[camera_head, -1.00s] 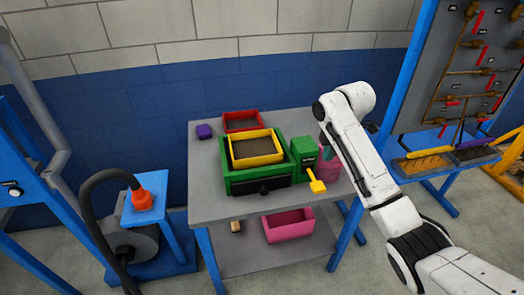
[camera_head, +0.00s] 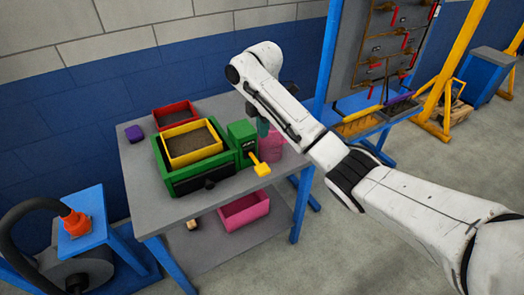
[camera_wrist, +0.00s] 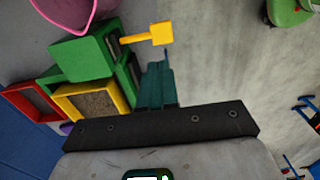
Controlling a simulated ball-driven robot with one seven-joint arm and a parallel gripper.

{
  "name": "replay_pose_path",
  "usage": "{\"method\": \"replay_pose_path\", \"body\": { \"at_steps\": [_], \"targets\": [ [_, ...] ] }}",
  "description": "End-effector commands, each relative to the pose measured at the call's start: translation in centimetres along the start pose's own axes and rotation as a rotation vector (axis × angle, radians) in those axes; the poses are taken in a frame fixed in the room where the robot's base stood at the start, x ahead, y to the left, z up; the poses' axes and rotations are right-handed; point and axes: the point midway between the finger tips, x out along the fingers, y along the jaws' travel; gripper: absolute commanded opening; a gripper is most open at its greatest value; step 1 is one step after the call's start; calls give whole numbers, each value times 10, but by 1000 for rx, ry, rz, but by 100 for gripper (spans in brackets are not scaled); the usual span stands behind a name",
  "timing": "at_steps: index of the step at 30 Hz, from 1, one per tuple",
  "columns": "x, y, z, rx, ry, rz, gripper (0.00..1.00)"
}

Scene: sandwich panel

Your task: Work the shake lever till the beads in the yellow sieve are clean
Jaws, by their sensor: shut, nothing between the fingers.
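The yellow sieve (camera_head: 196,157) sits on a green shaker base (camera_head: 180,184) on the table, filled with grey-brown grainy material; single beads cannot be made out. The shake lever (camera_head: 261,169), with a yellow handle, sticks out from the green box (camera_head: 241,133) at the right of the base. In the wrist view the lever handle (camera_wrist: 161,33) lies just beyond my gripper (camera_wrist: 163,64), apart from it. The sieve (camera_wrist: 70,105) is to the left there. My gripper's teal fingers are shut and empty; in the head view my arm mostly hides them.
A red tray (camera_head: 160,124) stands behind the sieve and a small purple block (camera_head: 134,133) at the table's back left. A pink container (camera_head: 271,146) stands by the green box. A pink bin (camera_head: 245,214) is on the lower shelf. The table's front strip is clear.

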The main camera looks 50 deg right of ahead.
Motion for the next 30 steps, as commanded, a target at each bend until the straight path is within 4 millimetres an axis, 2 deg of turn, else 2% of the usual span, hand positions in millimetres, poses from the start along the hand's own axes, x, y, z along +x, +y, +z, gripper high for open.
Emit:
{"method": "replay_pose_path", "body": {
  "at_steps": [21,25,30],
  "targets": [
    [109,-1,0,1,0,-4,0],
    [125,-1,0,1,0,-2,0],
    [136,0,0,0,0,0,0]
  ]
}}
